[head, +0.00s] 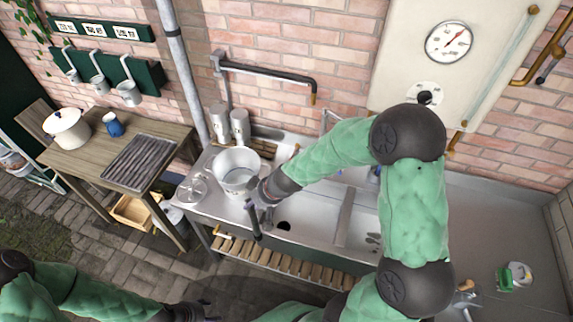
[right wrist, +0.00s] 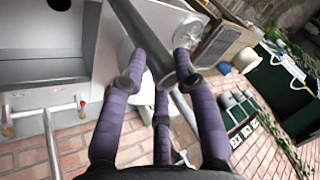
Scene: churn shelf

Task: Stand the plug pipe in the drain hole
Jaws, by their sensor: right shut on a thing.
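The plug pipe (head: 253,221) is a dark tube. My right gripper (head: 262,203) is shut on it and holds it raised near the left front of the steel sink (head: 318,208).
A large metal pot (head: 236,170) stands on the counter just behind my right gripper, with a glass lid (head: 192,188) left of it. Metal canisters (head: 240,126) stand at the back. A black-sleeved spout (head: 270,73) reaches out above. A wooden table (head: 90,155) is at left.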

